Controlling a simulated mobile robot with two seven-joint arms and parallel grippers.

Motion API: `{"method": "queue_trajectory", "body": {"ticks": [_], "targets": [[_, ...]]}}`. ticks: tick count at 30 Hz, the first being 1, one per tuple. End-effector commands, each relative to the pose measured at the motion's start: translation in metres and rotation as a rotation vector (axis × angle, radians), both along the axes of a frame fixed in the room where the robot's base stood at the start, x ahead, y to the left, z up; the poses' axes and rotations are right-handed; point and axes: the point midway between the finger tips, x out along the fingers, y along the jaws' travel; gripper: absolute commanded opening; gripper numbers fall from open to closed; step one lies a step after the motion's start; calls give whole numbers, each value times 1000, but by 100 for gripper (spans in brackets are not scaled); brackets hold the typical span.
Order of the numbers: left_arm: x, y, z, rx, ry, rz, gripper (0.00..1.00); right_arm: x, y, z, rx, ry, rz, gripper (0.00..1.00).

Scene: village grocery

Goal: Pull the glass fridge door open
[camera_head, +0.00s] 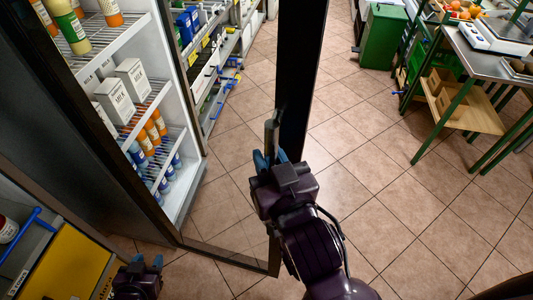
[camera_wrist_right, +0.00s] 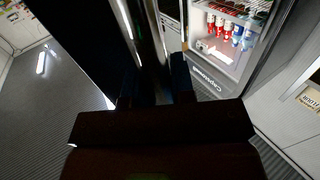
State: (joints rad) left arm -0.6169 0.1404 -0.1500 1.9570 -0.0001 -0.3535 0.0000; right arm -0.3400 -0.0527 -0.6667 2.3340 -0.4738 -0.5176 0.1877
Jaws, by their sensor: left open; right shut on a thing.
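The glass fridge door (camera_head: 294,85) stands open, swung out from the cabinet at the left. Its dark frame rises in the middle of the head view, and its bottom rail (camera_head: 232,257) lies above the floor tiles. My right gripper (camera_head: 264,160) is shut on the upright metal door handle (camera_head: 270,130). In the right wrist view the handle (camera_wrist_right: 153,45) runs down between the two fingers (camera_wrist_right: 155,85). My left gripper (camera_head: 138,262) is open and empty low at the left, apart from the door. The open fridge (camera_head: 196,150) shows milk cartons and bottles on white racks.
A grey shelf unit with a yellow panel (camera_head: 68,262) stands at the lower left near my left gripper. A green bin (camera_head: 382,38) and a green-legged table (camera_head: 490,60) stand at the upper right. The tiled floor (camera_head: 400,220) right of the door is clear.

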Motion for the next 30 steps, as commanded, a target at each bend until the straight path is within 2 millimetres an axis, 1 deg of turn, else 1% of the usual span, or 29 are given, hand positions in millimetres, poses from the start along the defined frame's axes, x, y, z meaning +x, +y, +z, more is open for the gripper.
{"method": "queue_trajectory", "body": {"ticks": [1,9,10,14,15,30], "targets": [[0,0,0,0,0,0,43,0,-7,-1,-15,0,-15,0],[0,0,0,0,0,0,43,0,-7,-1,-12,-1,-15,0],[0,0,0,0,0,0,43,0,-7,-1,-12,-1,-15,26],[0,0,0,1,-1,-1,43,0,-6,-1,-9,-1,-12,46],[0,0,0,0,-1,0,43,1,-5,0,-9,-1,-12,48],[0,0,1,0,-1,0,43,2,-3,0,-3,-1,-5,48]]}}
